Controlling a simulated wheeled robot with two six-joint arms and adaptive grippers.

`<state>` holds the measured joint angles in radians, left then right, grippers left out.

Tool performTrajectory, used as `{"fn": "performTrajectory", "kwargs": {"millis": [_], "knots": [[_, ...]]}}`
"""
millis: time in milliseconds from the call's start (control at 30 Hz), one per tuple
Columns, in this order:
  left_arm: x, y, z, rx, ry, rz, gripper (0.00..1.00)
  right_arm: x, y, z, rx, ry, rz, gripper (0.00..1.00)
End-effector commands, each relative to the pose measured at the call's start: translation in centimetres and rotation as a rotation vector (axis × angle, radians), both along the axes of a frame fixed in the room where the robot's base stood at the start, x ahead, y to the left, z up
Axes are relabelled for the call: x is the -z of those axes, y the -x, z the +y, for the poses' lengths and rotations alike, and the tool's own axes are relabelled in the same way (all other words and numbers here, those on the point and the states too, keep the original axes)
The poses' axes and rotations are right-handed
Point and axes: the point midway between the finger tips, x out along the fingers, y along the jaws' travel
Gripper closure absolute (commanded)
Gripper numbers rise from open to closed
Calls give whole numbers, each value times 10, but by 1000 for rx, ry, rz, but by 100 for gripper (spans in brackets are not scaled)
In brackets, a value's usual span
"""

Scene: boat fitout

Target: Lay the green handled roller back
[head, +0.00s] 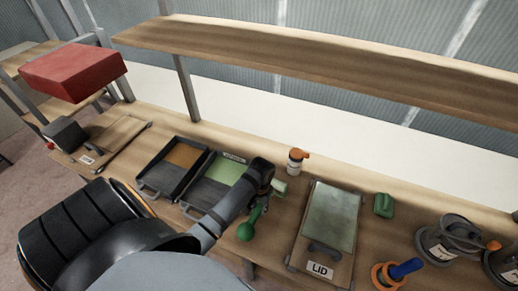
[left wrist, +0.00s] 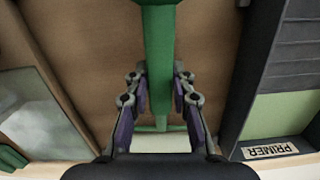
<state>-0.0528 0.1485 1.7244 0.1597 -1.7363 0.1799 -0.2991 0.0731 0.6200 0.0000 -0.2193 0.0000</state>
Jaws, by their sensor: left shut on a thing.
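My left gripper (head: 262,190) is shut on the green handled roller, between the primer tray and the lid board. The roller's green handle (head: 250,227) points toward the front of the bench, and its pale sleeve (head: 279,188) shows just beyond the fingers. In the left wrist view the green handle (left wrist: 159,55) runs between the two fingers (left wrist: 160,100), with a pale strip of sleeve below. Whether the roller touches the bench I cannot tell. The primer tray (head: 190,203) has a green bed; its PRIMER label shows in the left wrist view (left wrist: 271,149).
A tray with a brown bed (head: 151,188) stands left of the primer tray. The board marked LID (head: 337,263) lies to the right. A white bottle with an orange cap (head: 295,161) stands behind. A shelf (head: 330,67) overhangs the bench (head: 278,225). A red box (head: 74,70) is far left.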

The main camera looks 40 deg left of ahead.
Motion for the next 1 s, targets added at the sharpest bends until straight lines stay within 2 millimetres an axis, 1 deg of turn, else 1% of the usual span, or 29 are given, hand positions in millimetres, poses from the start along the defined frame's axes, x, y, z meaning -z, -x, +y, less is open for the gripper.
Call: {"fn": "performTrajectory", "kwargs": {"millis": [133,367,400,567,600,867,967,1000], "knots": [[11,-1,0,0,1,-1,100,0,1,0,0,0,2,10],[13,-1,0,0,1,-2,100,0,1,-3,-1,3,2,10],[13,-1,0,0,1,-2,74,0,1,-3,-1,4,3,10],[13,-1,0,0,0,-2,52,-1,1,-6,-2,7,3,10],[13,-1,0,0,0,-2,50,-1,1,-7,-3,8,3,10],[12,0,0,0,0,-1,50,-1,1,-8,-3,9,2,10],[3,-2,0,0,-1,-4,50,-1,1,-7,-2,8,1,10],[-3,-3,1,1,-1,-5,50,-1,1,-7,-2,8,1,10]]}}
